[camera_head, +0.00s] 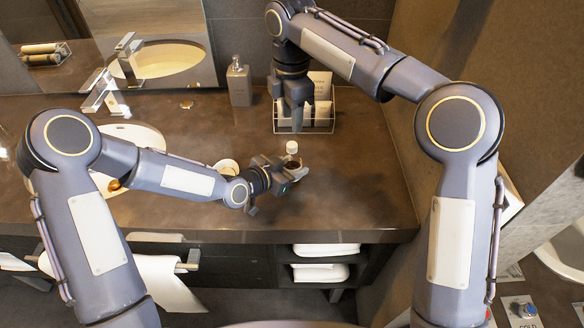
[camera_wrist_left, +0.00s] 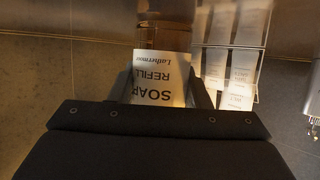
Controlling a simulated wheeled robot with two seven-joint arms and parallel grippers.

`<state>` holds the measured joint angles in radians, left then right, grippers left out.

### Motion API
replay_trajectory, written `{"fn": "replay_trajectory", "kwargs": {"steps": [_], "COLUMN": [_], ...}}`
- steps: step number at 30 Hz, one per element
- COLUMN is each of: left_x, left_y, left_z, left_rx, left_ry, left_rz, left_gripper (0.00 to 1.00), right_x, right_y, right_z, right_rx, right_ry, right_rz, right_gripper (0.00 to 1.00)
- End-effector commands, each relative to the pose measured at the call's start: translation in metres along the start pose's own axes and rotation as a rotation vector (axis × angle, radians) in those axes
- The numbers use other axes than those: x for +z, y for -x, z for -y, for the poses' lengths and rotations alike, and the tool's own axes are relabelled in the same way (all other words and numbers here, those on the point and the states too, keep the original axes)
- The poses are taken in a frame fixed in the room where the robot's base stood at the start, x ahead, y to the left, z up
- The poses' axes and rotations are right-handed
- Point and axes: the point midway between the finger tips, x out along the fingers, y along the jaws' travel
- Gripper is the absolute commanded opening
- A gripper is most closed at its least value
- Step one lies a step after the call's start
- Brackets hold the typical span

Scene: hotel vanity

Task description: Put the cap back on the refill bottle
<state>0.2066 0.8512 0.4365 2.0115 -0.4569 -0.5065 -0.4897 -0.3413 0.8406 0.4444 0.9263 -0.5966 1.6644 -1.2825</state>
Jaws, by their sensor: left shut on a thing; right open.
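The refill bottle (camera_head: 292,162) is small, brown and upright over the counter, with a white cap-like top (camera_head: 292,147). I cannot tell whether this top is a seated cap. My left gripper (camera_head: 295,172) is shut around the bottle's body. In the left wrist view the brown bottle (camera_wrist_left: 165,22) and its white "SOAP REFILL" label (camera_wrist_left: 160,80) show upside down between the fingers. The bottle's top is out of that view. My right gripper (camera_head: 297,122) points down just above and behind the white top, apart from it. It is open, though its finger gap is hard to see.
A wire rack (camera_head: 304,130) with white packets stands behind the bottle, close to my right gripper. A grey soap dispenser (camera_head: 239,82) is left of it. The basin is at left. Counter to the right is clear.

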Motion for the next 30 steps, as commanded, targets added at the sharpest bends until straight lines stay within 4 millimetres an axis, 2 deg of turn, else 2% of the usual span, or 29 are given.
{"fn": "replay_trajectory", "kwargs": {"steps": [3,9,22,26,30], "left_x": [0.0,-0.001,0.0,0.0,0.0], "left_y": [0.0,0.0,0.0,0.0,0.0], "left_z": [0.0,0.0,0.0,0.0,0.0], "left_rx": [0.0,0.0,0.0,0.0,0.0], "left_ry": [0.0,0.0,0.0,0.0,0.0], "left_rz": [-0.001,-0.001,-0.001,-0.001,-0.001], "left_gripper": [0.0,0.0,0.0,0.0,0.0], "right_x": [0.0,0.001,0.001,0.001,0.001], "right_y": [0.001,0.001,-0.003,-0.017,-0.04], "right_z": [0.0,0.0,0.0,0.0,0.0], "right_rx": [0.002,0.004,0.004,0.001,0.001], "right_ry": [0.198,0.358,0.373,0.372,0.373], "right_rz": [-0.002,0.0,0.0,0.0,-0.001], "right_gripper": [0.41,0.41,0.41,0.41,0.41]}}
